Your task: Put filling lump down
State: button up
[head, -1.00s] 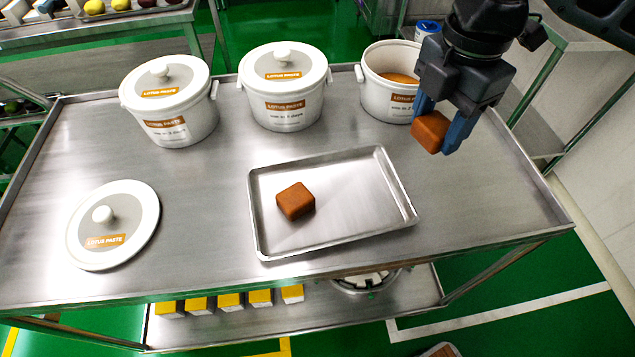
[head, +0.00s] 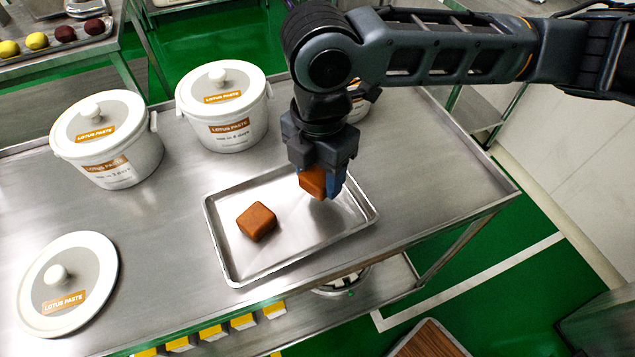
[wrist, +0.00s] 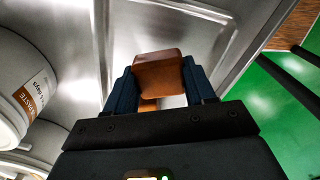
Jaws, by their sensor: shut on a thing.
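My gripper (head: 322,185) is shut on a brown filling lump (head: 312,181) and holds it over the right part of the metal tray (head: 236,277). I cannot tell the exact gap between the lump and the tray. In the wrist view the held lump (wrist: 160,72) sits between the two blue fingers. A second brown lump (head: 257,221) rests on the left part of the tray. Another brown patch shows below the held lump in the wrist view, partly hidden by the gripper.
Two lidded lotus paste tubs (head: 108,141) (head: 224,106) stand at the back left of the steel table (head: 150,240). A third tub is mostly hidden behind my arm. A loose lid (head: 68,284) lies at the front left. Table space right of the tray is clear.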

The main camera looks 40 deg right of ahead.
aim_at(318, 189)
jog(key=shift+a+f, duration=0.1)
jog(key=shift+f, duration=1.95)
jog(key=shift+f, duration=0.15)
jog(key=o, duration=1.1)
notch_tip(318, 189, up, 12)
jog(key=shift+r, duration=0.2)
